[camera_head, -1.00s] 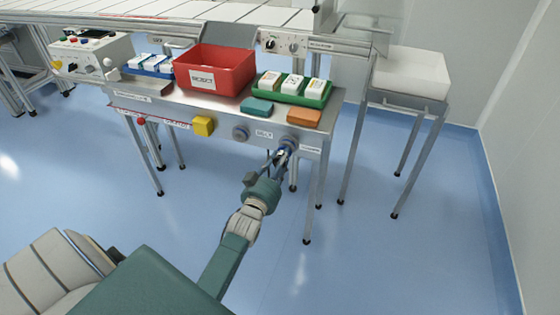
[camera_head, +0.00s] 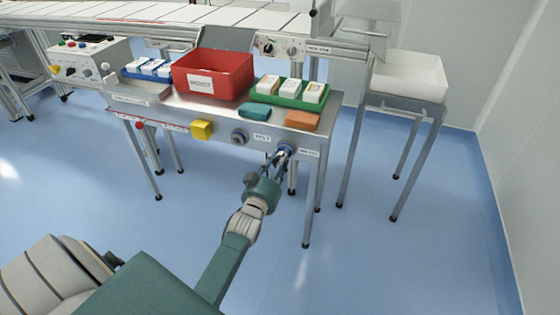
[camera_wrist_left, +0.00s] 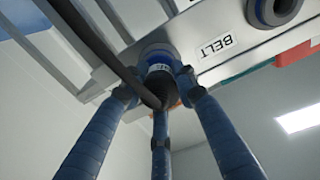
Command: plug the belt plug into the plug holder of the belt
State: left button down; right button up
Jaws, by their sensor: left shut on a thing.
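My left gripper (camera_head: 281,158) is at the right end of the steel front panel. Its blue fingers are closed around a dark round plug with a blue collar (camera_wrist_left: 158,70), and a black cable (camera_wrist_left: 101,45) runs past it. The plug is at the round fitting (camera_head: 286,149) on the panel; the fingers hide how deep it sits. Left of it are the white BELT label (camera_head: 262,137) and a round holder (camera_head: 239,136), which looks empty. In the left wrist view, this holder (camera_wrist_left: 275,10) is at the top right edge. My right gripper is not in view.
A red bin (camera_head: 213,75), a green tray (camera_head: 290,93) and a blue tray (camera_head: 150,70) stand on the shelf above. A yellow block (camera_head: 202,130) sticks out of the panel. A white bin (camera_head: 410,75) stands on the right. The floor in front is clear.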

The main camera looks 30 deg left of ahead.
pick_arm(q)
jog(key=c, duration=1.3)
grip_release()
jog(key=shift+o, duration=0.2)
jog(key=v, duration=1.2)
